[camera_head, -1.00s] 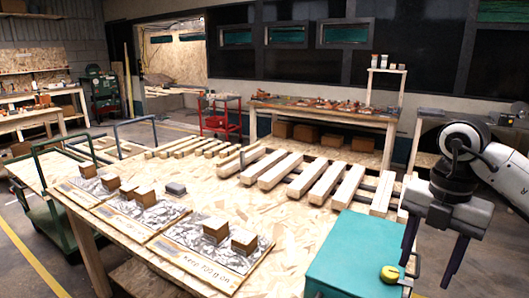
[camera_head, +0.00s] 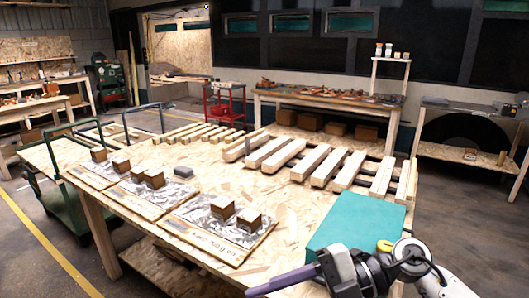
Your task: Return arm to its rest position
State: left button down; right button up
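My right arm comes in from the bottom right corner. Its gripper (camera_head: 282,281) is low in the picture, in front of the table's near edge, with the fingers pointing left. Only one dark purple finger shows clearly, so the gap between the fingers cannot be judged. No object shows at the fingertip. A teal box (camera_head: 350,228) is just behind the wrist. A yellow item (camera_head: 384,246) on it is partly hidden by the arm. My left gripper is not in view.
The wooden table (camera_head: 290,210) holds printed boards with small wooden blocks (camera_head: 222,208) on the left and a dark grey block (camera_head: 183,172). A row of wooden slats (camera_head: 325,167) lies at the back right. A green cart (camera_head: 58,200) stands at the left.

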jog(key=w+d+f+m+t+h, duration=0.2)
jog(key=d+f+m+t+h, duration=0.3)
jog(key=m+t, duration=0.55)
jog(key=w+d+f+m+t+h, duration=0.1)
jog(key=w+d+f+m+t, duration=0.25)
jog(key=f+m+t, duration=0.7)
jog(key=s+d+f+m+g+h, duration=0.3)
jog(key=s+f+m+g, duration=0.1)
jog(key=s+f, duration=0.5)
jog(key=s+d+f+m+g+h, duration=0.3)
jog(key=s+f+g, duration=0.3)
jog(key=s+f, duration=0.2)
jog(key=shift+s+d+f+m, duration=0.35)
jog(key=shift+s+d+m, duration=0.15)
jog(key=shift+s, duration=0.65)
